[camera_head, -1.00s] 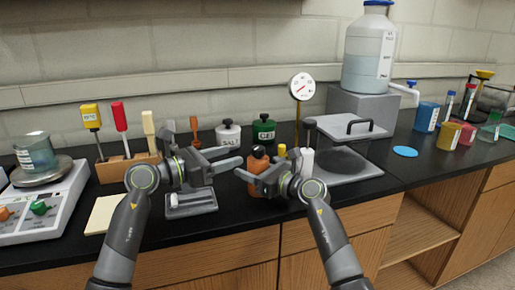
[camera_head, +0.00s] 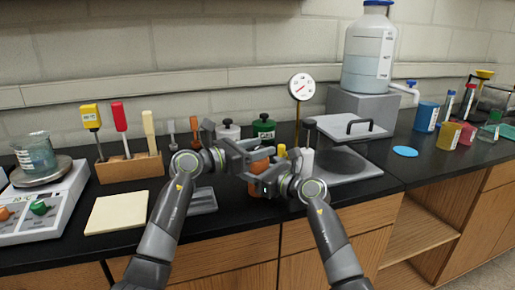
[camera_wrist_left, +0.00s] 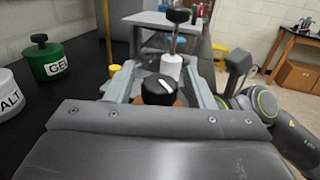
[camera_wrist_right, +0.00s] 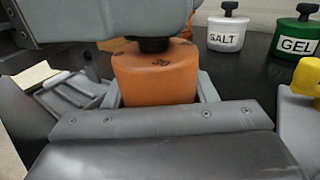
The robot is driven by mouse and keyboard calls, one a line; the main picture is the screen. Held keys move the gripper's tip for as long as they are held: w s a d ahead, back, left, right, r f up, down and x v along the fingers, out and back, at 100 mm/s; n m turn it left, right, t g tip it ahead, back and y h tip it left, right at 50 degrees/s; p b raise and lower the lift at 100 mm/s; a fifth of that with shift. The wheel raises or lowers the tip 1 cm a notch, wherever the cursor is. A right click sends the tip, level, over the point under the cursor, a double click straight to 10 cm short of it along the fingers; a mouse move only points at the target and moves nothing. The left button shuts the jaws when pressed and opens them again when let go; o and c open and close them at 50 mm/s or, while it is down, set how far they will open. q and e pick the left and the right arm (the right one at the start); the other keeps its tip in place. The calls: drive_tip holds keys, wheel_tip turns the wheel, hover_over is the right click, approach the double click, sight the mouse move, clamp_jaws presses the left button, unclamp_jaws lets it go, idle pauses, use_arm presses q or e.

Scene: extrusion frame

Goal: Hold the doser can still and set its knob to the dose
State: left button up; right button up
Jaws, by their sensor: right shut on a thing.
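The doser can is the orange can (camera_head: 257,166), mostly hidden behind my grippers in the head view. In the right wrist view its orange body (camera_wrist_right: 156,74) stands upright between the fingers of my right gripper (camera_wrist_right: 160,92), which is shut on it. My left gripper (camera_head: 257,146) is at the top of the can. In the left wrist view the black knob (camera_wrist_left: 158,91) with a white pointer line sits between the left fingers (camera_wrist_left: 160,82), which are open with gaps on both sides. The dose marks on the can show only as dark, unreadable spots.
Salt jar (camera_head: 228,132) and green GEL jar (camera_head: 263,131) stand behind the can. A grey slotted tray (camera_head: 202,201) and a pale pad (camera_head: 117,212) lie to the left.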

use_arm(q)
drive_tip(key=c, duration=0.8)
drive_tip(key=shift+c, duration=0.2)
drive_tip(key=shift+g, duration=0.3)
drive_tip(key=shift+f+m+g+h, duration=0.1)
drive_tip(key=shift+m+g+h, duration=1)
drive_tip(key=shift+m+g, duration=0.55)
drive_tip(key=shift+g, duration=0.35)
drive_tip(key=o, duration=1)
drive_tip(key=shift+a, duration=0.15)
